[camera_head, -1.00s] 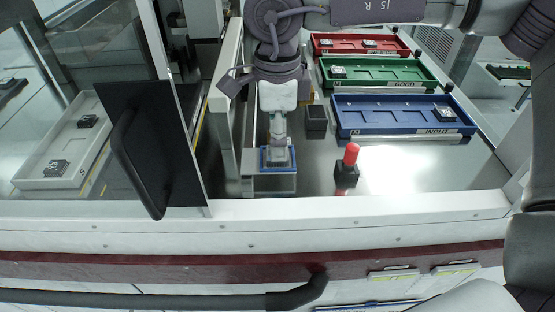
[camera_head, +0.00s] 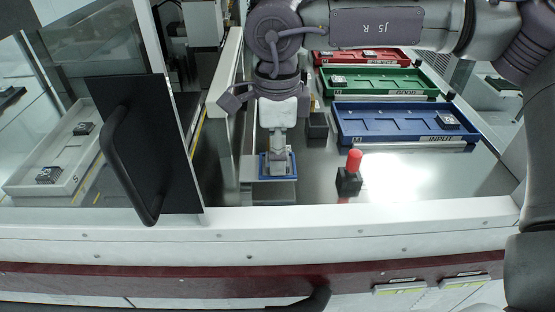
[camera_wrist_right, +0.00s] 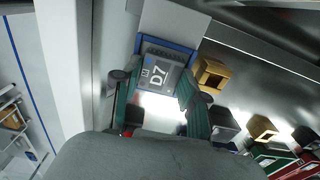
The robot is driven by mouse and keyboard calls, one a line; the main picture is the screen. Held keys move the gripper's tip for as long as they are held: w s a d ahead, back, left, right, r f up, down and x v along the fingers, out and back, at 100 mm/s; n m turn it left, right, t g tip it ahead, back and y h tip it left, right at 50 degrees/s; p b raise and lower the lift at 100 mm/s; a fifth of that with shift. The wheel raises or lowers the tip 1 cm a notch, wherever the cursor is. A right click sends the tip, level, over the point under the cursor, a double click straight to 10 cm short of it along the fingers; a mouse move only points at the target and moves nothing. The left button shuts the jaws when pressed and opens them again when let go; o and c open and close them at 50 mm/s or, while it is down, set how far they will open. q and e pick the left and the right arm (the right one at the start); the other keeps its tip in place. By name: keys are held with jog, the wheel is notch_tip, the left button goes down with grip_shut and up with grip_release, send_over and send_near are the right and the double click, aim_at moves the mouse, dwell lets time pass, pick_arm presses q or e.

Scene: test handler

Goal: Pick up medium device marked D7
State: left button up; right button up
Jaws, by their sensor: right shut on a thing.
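The medium device marked D7 (camera_wrist_right: 158,72) is dark grey with white lettering. In the right wrist view it lies between the finger pads of my right gripper (camera_wrist_right: 157,93), beside a blue border (camera_wrist_right: 190,50). In the head view my right gripper (camera_head: 279,160) points down into the blue-edged socket (camera_head: 264,166) on a small grey stand (camera_head: 268,191). It is shut on the device, which the fingers mostly hide there. I cannot tell whether the device still touches the socket. My left gripper is not in view.
To the right are a blue INPUT tray (camera_head: 385,138) holding a device, a green tray (camera_head: 380,94) and a red tray (camera_head: 350,60). A red-topped post (camera_head: 353,162) and a dark block (camera_head: 317,126) stand near the socket. A white tray (camera_head: 20,188) is left, behind a black-handled door (camera_head: 128,150).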

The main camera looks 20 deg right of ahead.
jog(key=shift+r+p, duration=1.3)
jog(key=shift+r, duration=1.15)
